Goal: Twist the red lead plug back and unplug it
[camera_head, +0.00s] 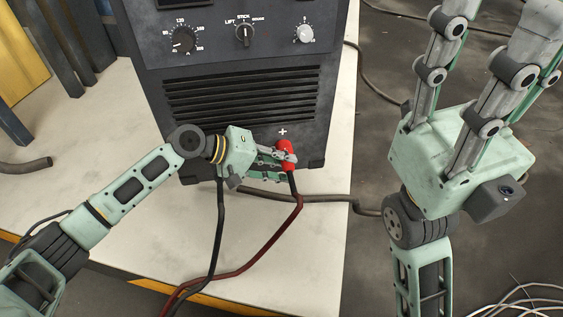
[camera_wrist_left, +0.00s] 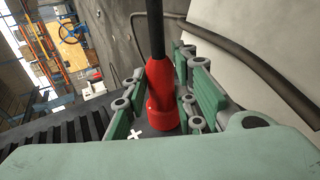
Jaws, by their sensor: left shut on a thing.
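The red lead plug (camera_head: 286,147) is at the lower front of the black welding machine, below a white plus mark. My left gripper (camera_head: 278,160) is shut on it from the left. In the left wrist view the red plug (camera_wrist_left: 162,95) lies between the green finger pads, with its black cable end running up the picture. Whether it is still seated in the socket cannot be told. A dark red cable (camera_head: 272,245) runs down from the plug. My right gripper (camera_head: 468,80) is off to the right, its fingers spread and empty, tips near the top edge.
The black welding machine (camera_head: 240,100) with knobs and a vent grille stands on a pale table (camera_head: 310,270). A black cable (camera_head: 220,235) hangs beside my left gripper. Another cable (camera_head: 335,198) crosses the table to the right. The grey floor right of the table holds loose cables.

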